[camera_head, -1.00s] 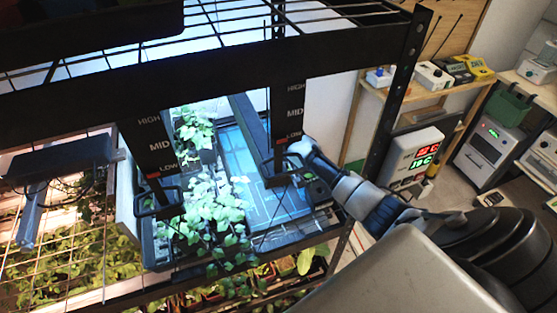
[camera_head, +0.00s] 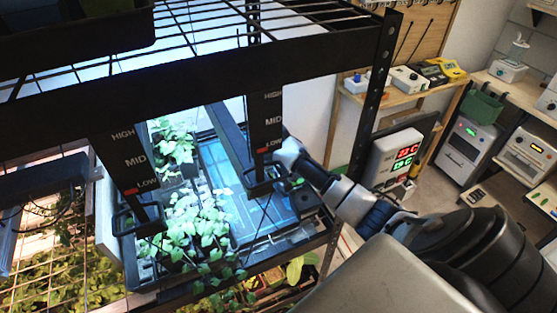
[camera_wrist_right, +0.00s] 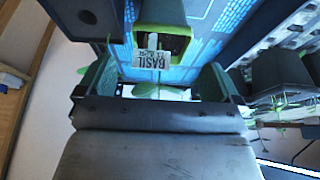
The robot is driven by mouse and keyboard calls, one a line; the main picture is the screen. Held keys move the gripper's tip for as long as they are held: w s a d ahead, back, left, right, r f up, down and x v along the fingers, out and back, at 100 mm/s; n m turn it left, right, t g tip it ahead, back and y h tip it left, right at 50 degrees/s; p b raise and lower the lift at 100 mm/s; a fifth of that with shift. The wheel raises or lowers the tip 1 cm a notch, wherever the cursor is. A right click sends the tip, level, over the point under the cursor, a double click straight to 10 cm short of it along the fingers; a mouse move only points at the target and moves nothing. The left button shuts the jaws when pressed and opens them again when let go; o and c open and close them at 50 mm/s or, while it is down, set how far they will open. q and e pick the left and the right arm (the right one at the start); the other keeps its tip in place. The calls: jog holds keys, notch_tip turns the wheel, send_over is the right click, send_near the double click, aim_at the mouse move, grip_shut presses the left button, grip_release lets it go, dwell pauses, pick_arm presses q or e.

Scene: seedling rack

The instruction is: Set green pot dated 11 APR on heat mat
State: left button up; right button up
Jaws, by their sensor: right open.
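In the right wrist view a green-rimmed pot (camera_wrist_right: 182,40) carries a white tag (camera_wrist_right: 150,60) that reads BASIL upside down; its smaller second line is too small to read surely. The blue gridded heat mat (camera_wrist_right: 203,18) shows around the pot. My right gripper (camera_wrist_right: 155,84) is open, its two fingers apart and the pot just beyond their tips, not gripped. In the head view the heat mat (camera_head: 222,165) lies on the lit shelf. My right arm reaches in from the right, its fingertips hidden behind a black hanger. My left gripper is not in view.
Black hangers (camera_head: 265,125) marked HIGH, MID, LOW drop from the upper wire shelf. Leafy seedlings (camera_head: 190,220) fill a tray left of the mat. Dark pots (camera_wrist_right: 275,70) stand on the right in the wrist view. A rack post (camera_head: 375,100) stands near my right arm.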

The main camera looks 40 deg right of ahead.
jog(key=s+a+r+b, duration=0.1)
jog(key=s+a+b, duration=0.2)
jog(key=s, duration=0.9)
jog(key=shift+b, duration=0.5)
jog(key=shift+s+f, duration=0.1)
jog(key=shift+s, duration=0.05)
